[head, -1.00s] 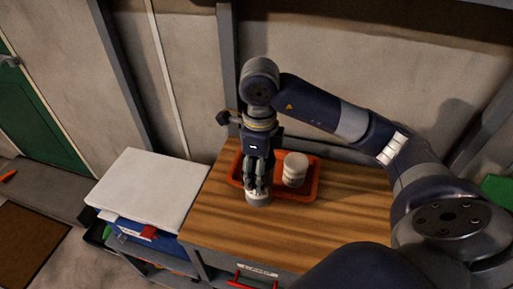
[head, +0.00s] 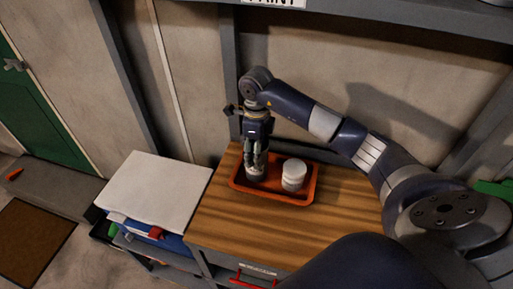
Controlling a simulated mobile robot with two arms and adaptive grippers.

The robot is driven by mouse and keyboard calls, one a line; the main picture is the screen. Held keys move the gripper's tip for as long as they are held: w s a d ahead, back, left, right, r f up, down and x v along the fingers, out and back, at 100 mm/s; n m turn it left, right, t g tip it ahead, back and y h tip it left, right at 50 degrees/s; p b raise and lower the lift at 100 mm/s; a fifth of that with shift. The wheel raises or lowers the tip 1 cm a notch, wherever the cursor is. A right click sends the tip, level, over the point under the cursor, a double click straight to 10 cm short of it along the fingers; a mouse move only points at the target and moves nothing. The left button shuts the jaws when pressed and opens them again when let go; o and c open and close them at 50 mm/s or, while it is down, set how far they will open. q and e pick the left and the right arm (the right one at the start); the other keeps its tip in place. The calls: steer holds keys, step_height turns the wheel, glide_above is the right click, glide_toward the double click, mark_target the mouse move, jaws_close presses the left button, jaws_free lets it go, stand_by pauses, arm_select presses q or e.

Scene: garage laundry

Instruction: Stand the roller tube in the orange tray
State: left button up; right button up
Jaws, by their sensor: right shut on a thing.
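The orange tray (head: 309,193) lies on the wooden bench top, with a dark inside. My right gripper (head: 256,164) points down over the tray's left part. It is shut on a pale grey cylinder, which I take for the roller tube (head: 256,175). The tube is upright, its upper part hidden by the fingers. Its lower end appears inside the tray's rim; I cannot tell whether it touches the tray floor. A white, round, ribbed container (head: 294,174) stands in the tray's right part, apart from the tube. My left gripper is not in view.
The wooden bench top (head: 235,225) is clear in front of the tray. A pale board (head: 155,190) covers a cart with coloured items at the left. A grey post (head: 230,75) rises behind the tray, and a shelf edge crosses the top.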

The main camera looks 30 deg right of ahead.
steer(key=shift+f, duration=0.15)
steer(key=shift+f, duration=0.1)
steer(key=shift+f+b, duration=0.15)
steer(key=shift+b, duration=0.15)
steer(key=o, duration=1.1)
steer(key=shift+c, duration=0.2)
step_height(320, 180, up, 11)
steer(key=b, duration=0.2)
steer(key=shift+r+b, duration=0.2)
steer(key=shift+b, duration=0.2)
steer(key=shift+r, duration=0.55)
